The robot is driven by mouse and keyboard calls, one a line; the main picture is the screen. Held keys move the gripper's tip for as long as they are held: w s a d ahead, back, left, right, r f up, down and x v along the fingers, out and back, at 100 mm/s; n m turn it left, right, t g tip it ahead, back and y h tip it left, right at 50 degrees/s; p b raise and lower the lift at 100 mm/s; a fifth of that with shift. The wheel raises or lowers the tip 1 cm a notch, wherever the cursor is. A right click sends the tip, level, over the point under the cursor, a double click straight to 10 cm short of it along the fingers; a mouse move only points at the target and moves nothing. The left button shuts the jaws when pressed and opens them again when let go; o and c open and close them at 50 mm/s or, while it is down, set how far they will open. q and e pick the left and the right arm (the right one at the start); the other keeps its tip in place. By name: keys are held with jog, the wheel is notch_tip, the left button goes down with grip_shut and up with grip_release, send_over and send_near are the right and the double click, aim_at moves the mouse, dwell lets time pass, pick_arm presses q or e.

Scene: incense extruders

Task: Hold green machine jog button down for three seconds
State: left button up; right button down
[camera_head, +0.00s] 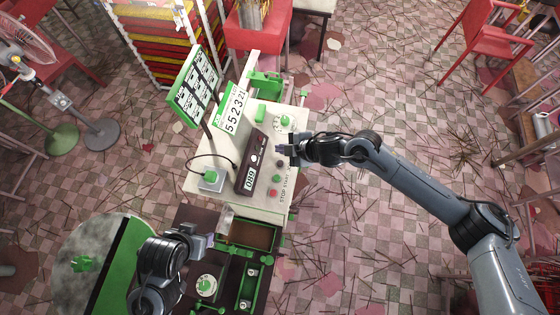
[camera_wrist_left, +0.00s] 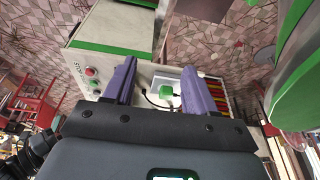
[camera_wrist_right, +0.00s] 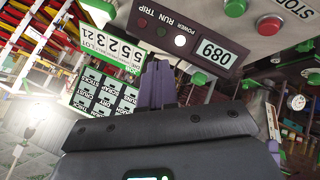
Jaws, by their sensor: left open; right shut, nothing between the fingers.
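The cream machine with green trim (camera_head: 233,143) stands in the middle of the head view. Its panel has a green button (camera_head: 277,178), a red button (camera_head: 273,192) and a dark button (camera_head: 279,163); no jog label is legible. The green and red buttons also show in the right wrist view, the green one (camera_wrist_right: 235,8) at its top edge. My right gripper (camera_head: 283,149) is shut and empty over the panel, near the dark button; contact cannot be told. My left gripper (camera_wrist_left: 158,82) is open and empty; a separate green button (camera_wrist_left: 166,92) on a pale box appears between its fingers, farther off.
A number sign (camera_head: 232,112) and a tilted chart board (camera_head: 193,87) stand behind. A dark bench with green fittings (camera_head: 250,234) adjoins in front. Open floor lies to the right.

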jog(key=shift+f, duration=0.1)
jog(key=b, duration=0.6)
send_over(282, 165)
notch_tip(282, 165, down, 6)
jog(key=shift+f, duration=0.25)
jog(key=shift+f+b, duration=0.75)
jog(key=shift+f, duration=0.3)
dwell(0.5)
jog(key=shift+f, duration=0.1)
jog(key=shift+f, duration=0.35)
